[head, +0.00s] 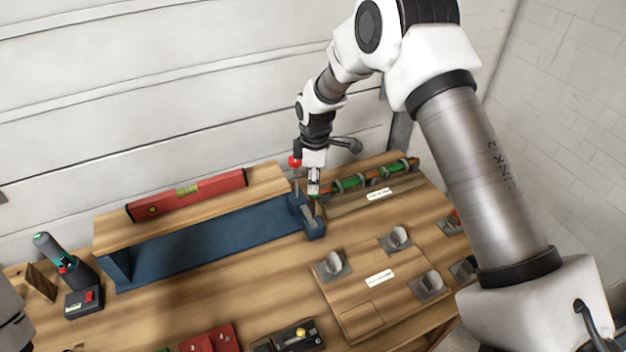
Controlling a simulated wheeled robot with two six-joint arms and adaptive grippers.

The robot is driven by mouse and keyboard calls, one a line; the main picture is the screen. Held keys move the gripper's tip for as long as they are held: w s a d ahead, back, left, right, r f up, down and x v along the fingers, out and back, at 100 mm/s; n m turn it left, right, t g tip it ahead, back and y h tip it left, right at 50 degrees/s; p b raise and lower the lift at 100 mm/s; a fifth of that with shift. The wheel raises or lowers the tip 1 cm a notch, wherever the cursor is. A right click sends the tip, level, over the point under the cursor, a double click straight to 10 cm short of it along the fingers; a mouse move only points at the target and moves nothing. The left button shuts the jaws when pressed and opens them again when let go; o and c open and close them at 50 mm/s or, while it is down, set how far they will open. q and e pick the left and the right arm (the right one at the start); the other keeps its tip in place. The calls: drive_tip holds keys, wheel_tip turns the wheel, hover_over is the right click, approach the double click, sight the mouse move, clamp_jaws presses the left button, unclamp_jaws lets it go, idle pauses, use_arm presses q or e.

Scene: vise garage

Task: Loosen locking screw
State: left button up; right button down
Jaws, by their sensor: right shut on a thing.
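My right gripper (314,190) reaches down from the upper right to the blue vise (311,227) at the right end of the blue shelf bracket. Its fingers are shut on a small part at the top of the vise. That part lies where a locking screw could be, but the fingers hide most of it and its exact shape is too small to tell. A red ball knob (294,161) shows just left of the gripper. My left gripper's fingers are not visible; only a grey and white piece, likely of my left arm, shows at the left edge.
A red spirit level (187,195) lies on the raised wooden shelf. A wooden board (360,310) with several metal holders is at front right. A cordless driver (68,262) stands at left. Bare bench (190,300) lies between.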

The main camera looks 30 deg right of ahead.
drive_tip(key=shift+s, duration=0.1)
drive_tip(key=shift+f, duration=0.15)
drive_tip(key=shift+f+b, duration=0.3)
drive_tip(key=shift+f, duration=0.25)
drive_tip(key=shift+r, duration=0.1)
idle(0.4)
